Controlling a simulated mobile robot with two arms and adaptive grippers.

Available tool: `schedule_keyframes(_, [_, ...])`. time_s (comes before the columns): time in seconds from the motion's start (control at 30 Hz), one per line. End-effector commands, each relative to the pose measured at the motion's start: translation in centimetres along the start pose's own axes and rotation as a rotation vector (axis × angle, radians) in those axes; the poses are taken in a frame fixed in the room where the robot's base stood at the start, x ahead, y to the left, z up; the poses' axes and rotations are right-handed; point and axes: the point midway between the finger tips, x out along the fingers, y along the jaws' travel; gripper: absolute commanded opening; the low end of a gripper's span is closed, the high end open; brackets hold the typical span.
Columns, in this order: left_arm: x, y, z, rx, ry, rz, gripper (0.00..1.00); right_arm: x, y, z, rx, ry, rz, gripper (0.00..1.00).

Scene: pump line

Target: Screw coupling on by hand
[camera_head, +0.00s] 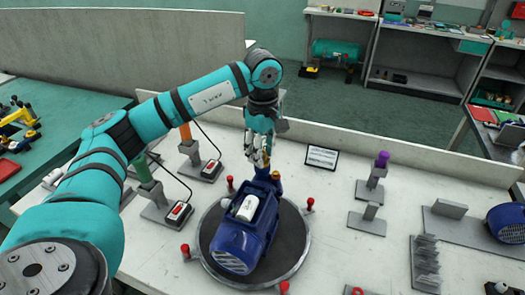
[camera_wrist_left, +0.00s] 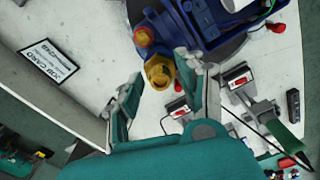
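In the left wrist view, the pump (camera_wrist_left: 210,20) is at the top, with an orange-topped brass port (camera_wrist_left: 143,37). A brass hex coupling (camera_wrist_left: 159,72) sits at the pump's near end, its opening facing the camera. I cannot tell how far it is threaded on. My left gripper (camera_head: 259,160) is at this end of the pump. In the wrist view, its fingers (camera_wrist_left: 160,85) are spread on either side of the coupling; the left finger is clear of it, the right one close. My right gripper is out of view.
Red-topped pegs (camera_head: 310,203) ring the turntable. Orange (camera_head: 186,133) and green (camera_head: 143,168) handled tools stand on cabled bases at left. A job card (camera_head: 322,157), a stand with a purple piece (camera_head: 382,159) and a grey rack (camera_head: 425,262) are at right.

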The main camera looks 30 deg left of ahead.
Motion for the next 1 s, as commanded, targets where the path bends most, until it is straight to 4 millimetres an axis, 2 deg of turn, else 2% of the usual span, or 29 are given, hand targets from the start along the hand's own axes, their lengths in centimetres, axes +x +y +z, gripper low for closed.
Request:
schedule_keyframes(0.27, [-0.02,0.0,0.0,-0.025,0.0,0.0,0.41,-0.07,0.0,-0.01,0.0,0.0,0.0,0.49])
schedule_keyframes(0.5, [-0.01,0.0,0.01,-0.283,-0.001,-0.001,0.41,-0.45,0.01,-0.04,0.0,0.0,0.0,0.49])
schedule_keyframes(0.8, [0.01,0.02,0.0,-0.312,0.0,0.0,0.41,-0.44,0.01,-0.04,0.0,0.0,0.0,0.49])
schedule_keyframes(1.0, [-0.09,0.04,-0.01,-0.529,-0.001,0.001,0.41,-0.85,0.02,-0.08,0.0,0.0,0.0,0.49])
